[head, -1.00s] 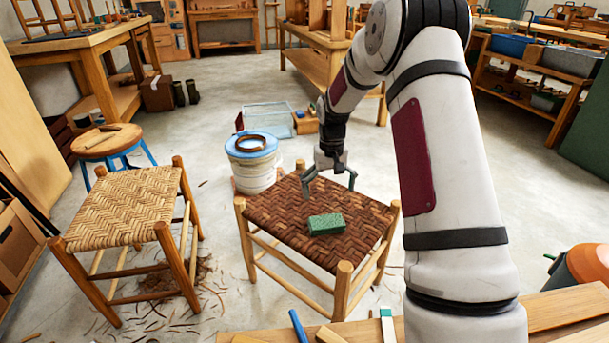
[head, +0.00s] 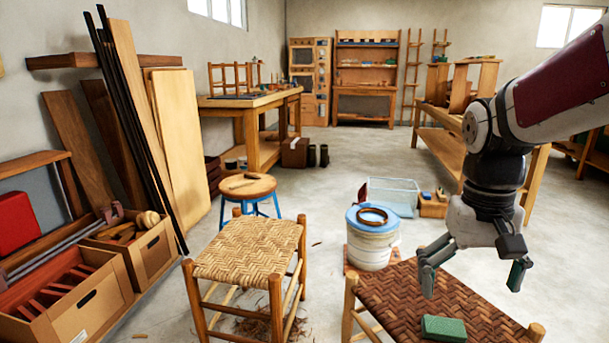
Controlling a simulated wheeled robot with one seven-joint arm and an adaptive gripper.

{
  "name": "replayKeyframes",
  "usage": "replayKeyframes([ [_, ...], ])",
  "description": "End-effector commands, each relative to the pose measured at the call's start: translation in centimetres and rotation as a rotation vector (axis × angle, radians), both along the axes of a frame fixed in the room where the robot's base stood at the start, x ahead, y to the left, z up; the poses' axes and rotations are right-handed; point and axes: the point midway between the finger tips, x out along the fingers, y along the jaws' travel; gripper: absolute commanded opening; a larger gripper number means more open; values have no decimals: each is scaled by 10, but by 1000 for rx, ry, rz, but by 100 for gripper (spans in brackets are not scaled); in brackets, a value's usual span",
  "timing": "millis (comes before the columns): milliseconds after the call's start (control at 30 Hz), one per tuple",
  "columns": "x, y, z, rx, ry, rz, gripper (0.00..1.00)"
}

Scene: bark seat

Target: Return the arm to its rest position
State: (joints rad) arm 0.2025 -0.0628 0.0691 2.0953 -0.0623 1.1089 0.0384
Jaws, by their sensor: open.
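My gripper (head: 475,275) is open and empty in the head view. It points down above the dark brown woven seat (head: 420,292) of a stool at the lower right, with its fingers spread wide. A green block (head: 443,328) lies on that seat below the gripper, apart from it. My arm comes in from the right edge and bends down at the wrist. The near part of the dark seat is cut off by the bottom edge.
A pale woven stool (head: 250,248) stands to the left. A white bucket with a blue lid (head: 371,250) and a clear bin (head: 390,195) stand behind the dark seat. Boxes (head: 75,300) and boards line the left. Open floor (head: 345,150) lies in the middle.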

Motion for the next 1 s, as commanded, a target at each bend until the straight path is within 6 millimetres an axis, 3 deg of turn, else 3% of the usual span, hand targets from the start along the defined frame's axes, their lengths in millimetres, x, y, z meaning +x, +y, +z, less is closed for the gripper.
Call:
replayKeyframes([
  [33, -20, 8, 8, -1, -7, 8, 100],
  [200, -85, 28, 22, 6, -11, 32, 100],
  [400, -156, 45, 20, 24, -13, 61, 100],
  [500, -182, 50, 16, 33, -15, 72, 100],
  [800, -239, 59, -3, 58, -17, 104, 100],
  [1000, -231, 58, 30, 57, -38, 105, 100],
])
